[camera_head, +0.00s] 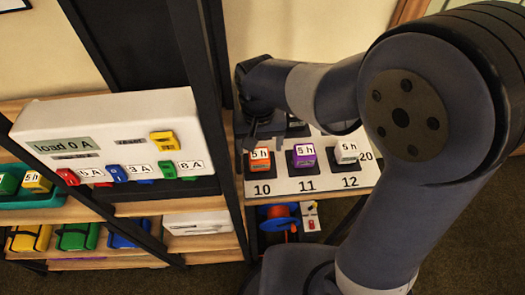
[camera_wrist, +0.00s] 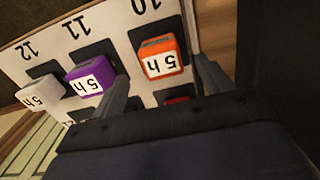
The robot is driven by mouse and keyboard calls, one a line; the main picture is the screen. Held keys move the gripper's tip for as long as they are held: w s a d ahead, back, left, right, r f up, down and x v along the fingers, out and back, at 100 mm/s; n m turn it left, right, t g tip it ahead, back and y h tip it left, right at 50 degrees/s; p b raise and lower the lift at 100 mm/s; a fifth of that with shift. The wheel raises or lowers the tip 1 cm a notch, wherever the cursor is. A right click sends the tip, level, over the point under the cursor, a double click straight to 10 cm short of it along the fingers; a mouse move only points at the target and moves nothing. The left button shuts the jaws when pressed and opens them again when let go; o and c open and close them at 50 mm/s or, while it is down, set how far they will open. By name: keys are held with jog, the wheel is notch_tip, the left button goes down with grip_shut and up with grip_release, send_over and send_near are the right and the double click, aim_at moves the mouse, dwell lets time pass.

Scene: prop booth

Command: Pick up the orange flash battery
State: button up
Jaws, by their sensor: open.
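The orange flash battery (camera_head: 260,160) sits upright in a dark slot marked 10 on a white panel, with a white "5 h" label on its front. In the wrist view the orange battery (camera_wrist: 162,58) shows upside down between my two fingers. My gripper (camera_head: 260,144) is open, directly above and around the battery's place in the picture. In the wrist view, my gripper (camera_wrist: 161,68) has one finger on each side of it, with gaps visible. I cannot tell whether the fingers touch it.
A purple battery (camera_head: 303,156) in slot 11 and a white battery (camera_head: 346,151) in slot 12 stand to the right. A dark post (camera_head: 222,130) rises close on the left. A white load box (camera_head: 110,135) with coloured plugs is farther left. A blue reel (camera_head: 278,224) lies below.

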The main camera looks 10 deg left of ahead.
aim_at(259, 154)
jog(key=shift+w+a+f+p, duration=0.1)
jog(key=shift+f+p, duration=0.1)
jog(key=shift+f, duration=1.7)
jog(key=shift+w+f+p, duration=0.1)
jog(key=shift+f+p, duration=0.05)
jog(key=shift+f, duration=1.7)
jog(key=shift+s, duration=0.1)
jog(key=c, duration=1.2)
jog(key=shift+c, duration=0.4)
jog(key=shift+r, duration=0.15)
